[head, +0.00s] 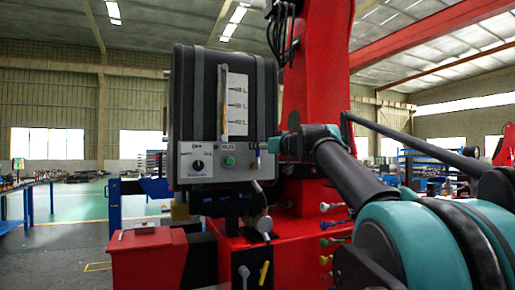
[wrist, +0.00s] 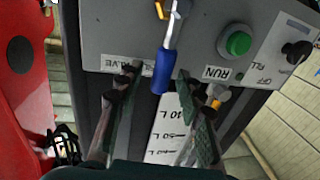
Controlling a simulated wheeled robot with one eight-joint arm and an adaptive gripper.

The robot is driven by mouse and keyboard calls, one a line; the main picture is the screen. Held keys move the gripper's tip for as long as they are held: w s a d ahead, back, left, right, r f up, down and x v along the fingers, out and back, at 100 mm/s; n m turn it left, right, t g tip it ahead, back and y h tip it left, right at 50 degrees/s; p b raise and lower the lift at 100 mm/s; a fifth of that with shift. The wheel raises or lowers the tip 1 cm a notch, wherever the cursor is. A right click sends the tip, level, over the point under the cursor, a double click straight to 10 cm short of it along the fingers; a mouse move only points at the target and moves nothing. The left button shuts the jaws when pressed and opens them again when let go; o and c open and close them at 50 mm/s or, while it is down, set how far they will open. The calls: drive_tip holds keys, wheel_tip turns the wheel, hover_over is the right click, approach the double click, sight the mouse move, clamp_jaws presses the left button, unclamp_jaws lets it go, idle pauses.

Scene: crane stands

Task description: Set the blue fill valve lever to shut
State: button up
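The blue fill valve lever (wrist: 166,65) shows in the wrist view, hanging from a brass fitting (wrist: 174,10) on the grey control panel (wrist: 205,35). Its handle runs nearly along the picture's vertical, slightly tilted. My gripper (wrist: 159,75) is open, one fingertip on each side of the lever's free end. I see gaps on both sides; whether either finger touches cannot be told. A label partly covered by a finger reads "VALVE". In the head view the lever (head: 258,158) is tiny at the panel's right edge, beside my gripper (head: 276,145).
A green button (wrist: 238,42) and a black knob (wrist: 296,52) sit on the same panel. The dark tank (head: 187,90) with a level scale (head: 237,102) stands above it. The red crane column (head: 325,75) is close on the right. A red box (head: 146,258) stands lower left.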

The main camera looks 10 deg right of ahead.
drive_tip(key=shift+w+a, duration=0.15)
drive_tip(key=shift+w, duration=0.15)
drive_tip(key=shift+c, duration=0.5)
clamp_jaws()
